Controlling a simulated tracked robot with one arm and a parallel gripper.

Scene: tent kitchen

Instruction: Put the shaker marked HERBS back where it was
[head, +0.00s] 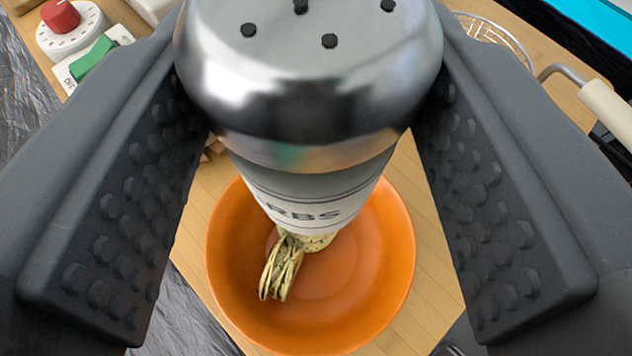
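The shaker (308,210) is a grey-white container with a shiny metal domed cap with black holes. The letters "RBS" show on its label; the rest of the word is hidden round the side. My gripper (310,115) has its two dark, bumpy fingers against the left and right of the metal cap, so it is shut on the shaker. The cap faces the camera and the base points down over the orange bowl (235,275). I cannot tell how high above the bowl it is. The spot where the shaker stood before cannot be told from this view.
Pale yellow-green folded pieces (284,268) lie in the bowl, partly hidden by the shaker. A wooden surface (205,200) lies under the bowl. At top left are a white timer with a red knob (60,15) and a green switch (93,57). A wire basket (490,38) and handle (605,108) are at right.

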